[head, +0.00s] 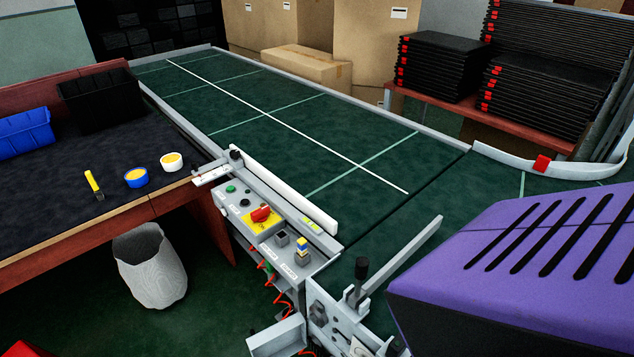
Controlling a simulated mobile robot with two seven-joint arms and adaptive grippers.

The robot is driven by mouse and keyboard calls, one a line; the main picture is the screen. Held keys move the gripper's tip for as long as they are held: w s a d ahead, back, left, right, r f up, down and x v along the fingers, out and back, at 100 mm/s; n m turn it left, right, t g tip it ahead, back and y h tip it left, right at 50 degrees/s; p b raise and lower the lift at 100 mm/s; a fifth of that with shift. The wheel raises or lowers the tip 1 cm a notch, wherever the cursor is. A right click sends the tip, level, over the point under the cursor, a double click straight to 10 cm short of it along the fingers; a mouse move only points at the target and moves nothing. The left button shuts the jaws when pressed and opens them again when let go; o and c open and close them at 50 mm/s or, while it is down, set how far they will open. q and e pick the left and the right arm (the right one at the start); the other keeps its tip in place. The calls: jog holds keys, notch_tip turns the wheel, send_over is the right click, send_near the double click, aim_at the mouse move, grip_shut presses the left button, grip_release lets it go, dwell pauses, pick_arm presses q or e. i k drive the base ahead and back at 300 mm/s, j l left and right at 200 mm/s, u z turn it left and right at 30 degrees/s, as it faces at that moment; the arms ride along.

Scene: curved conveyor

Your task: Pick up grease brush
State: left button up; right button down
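A small brush with a yellow handle (91,181), which looks like the grease brush, lies on the dark top of the workbench (45,222) at the left. Its handle points away from me and its dark end points toward the bench's front edge. A blue tub with yellow contents (136,179) stands just right of it, apart from it. A white tub with yellow contents (171,162) stands further right. Neither of my grippers shows in the head view. Nothing touches or covers the brush.
A blue bin (25,134) and a black bin (97,98) stand behind the brush. The green conveyor (300,125) and its control panel (258,222) lie right of the bench. A waste bin (150,268) stands below the bench. A purple slotted shape hides the lower right.

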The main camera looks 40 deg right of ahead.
aim_at(97, 190)
jog(key=i+z, duration=0.1)
jog(key=z, duration=0.5)
jog(key=i+j+z, duration=0.4)
jog(key=j, duration=0.25)
jog(key=i+j+z, duration=0.2)
jog(key=j, duration=0.15)
